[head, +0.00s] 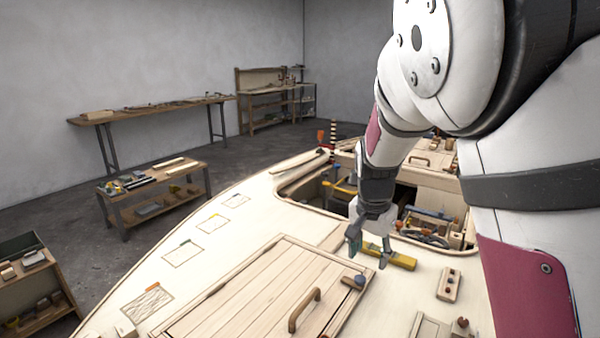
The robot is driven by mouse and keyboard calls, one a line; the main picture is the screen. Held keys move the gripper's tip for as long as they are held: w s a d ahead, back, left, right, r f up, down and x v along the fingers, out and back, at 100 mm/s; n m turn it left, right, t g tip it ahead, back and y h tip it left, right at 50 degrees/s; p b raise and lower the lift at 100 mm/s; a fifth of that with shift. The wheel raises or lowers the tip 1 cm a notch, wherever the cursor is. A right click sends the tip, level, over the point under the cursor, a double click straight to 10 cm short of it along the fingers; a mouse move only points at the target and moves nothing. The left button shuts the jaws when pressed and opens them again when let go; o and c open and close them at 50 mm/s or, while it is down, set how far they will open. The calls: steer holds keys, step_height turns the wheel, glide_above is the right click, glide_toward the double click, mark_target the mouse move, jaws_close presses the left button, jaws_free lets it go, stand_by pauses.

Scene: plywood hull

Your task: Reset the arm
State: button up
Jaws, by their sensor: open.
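My gripper (368,256) shows in the head view, at the end of my white and maroon arm. It points down over the pale plywood deck (240,240), close to the near edge of the open hatch. Its fingers are apart.
A plank hatch cover (245,300) with a wooden handle (304,310) lies in front. The open hatch (310,190) holds tools and clamps. A small wooden block with knobs (449,284) stands to the right. A low tool table (150,190) and a long bench (150,110) stand left.

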steer(key=s+d+r+n, duration=0.1)
steer(key=s+r+n, duration=0.2)
steer(key=s, duration=0.7)
steer(key=s+r+n+t, duration=0.1)
steer(key=s+r+n, duration=0.2)
steer(key=s, duration=0.7)
steer(key=s+d+r+n+t+y, duration=0.1)
steer(key=s+r, duration=0.4)
steer(key=s, duration=0.5)
steer(key=shift+s+d+r+n, duration=0.15)
steer(key=shift+s+d+n, duration=0.2)
steer(key=shift+n, duration=0.55)
